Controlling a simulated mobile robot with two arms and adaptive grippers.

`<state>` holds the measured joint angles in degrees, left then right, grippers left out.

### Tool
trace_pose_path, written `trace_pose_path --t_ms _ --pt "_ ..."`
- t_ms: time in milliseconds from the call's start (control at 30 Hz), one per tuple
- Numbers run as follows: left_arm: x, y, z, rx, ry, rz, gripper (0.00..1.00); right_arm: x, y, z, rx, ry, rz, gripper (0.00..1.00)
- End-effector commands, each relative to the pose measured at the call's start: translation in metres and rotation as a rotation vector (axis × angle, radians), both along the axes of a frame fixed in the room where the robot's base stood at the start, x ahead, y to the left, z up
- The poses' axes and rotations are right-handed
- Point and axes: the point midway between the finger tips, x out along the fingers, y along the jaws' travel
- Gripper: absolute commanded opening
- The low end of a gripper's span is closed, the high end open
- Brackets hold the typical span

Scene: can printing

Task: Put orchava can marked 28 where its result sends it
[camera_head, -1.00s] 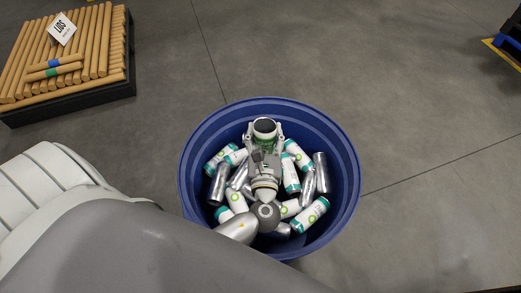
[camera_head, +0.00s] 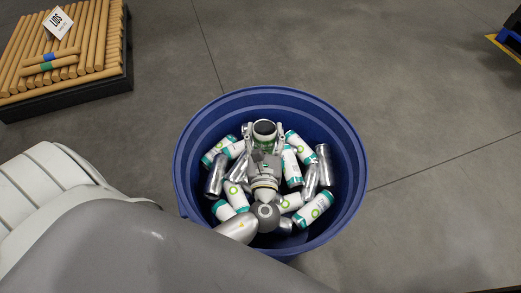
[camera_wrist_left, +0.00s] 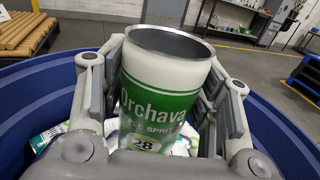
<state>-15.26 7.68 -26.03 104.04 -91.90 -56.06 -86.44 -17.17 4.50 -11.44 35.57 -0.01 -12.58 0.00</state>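The orchava can marked 28 (camera_wrist_left: 160,95) is white and green with an open dark top, and it stands nearly upright between the fingers of my left gripper in the left wrist view. My left gripper (camera_head: 265,132) is shut on it, over the blue bin (camera_head: 345,125) in the head view. The can's dark top (camera_head: 265,127) shows there between the fingers. Several white, teal and silver cans (camera_head: 315,208) lie jumbled in the bin below. My right gripper is not in view.
A black-edged pallet of brown rolls (camera_head: 100,50) with a LIDS sign (camera_head: 57,21) stands at the upper left. Something blue (camera_head: 510,38) is at the far right edge. The grey floor around the bin is clear.

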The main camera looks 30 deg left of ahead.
Motion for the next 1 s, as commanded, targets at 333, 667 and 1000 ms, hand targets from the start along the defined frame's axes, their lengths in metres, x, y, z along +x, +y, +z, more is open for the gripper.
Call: trace_pose_path --t_ms 333,667,1000 --pt "0.000 0.000 0.000 0.000 0.000 0.000 0.78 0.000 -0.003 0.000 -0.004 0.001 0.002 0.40" --pt "-0.021 -0.011 -0.001 -0.002 0.003 -0.001 0.78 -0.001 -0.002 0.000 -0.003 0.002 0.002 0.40" --pt "-0.083 -0.045 -0.001 -0.001 0.004 -0.001 0.78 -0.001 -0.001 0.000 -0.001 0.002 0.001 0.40"
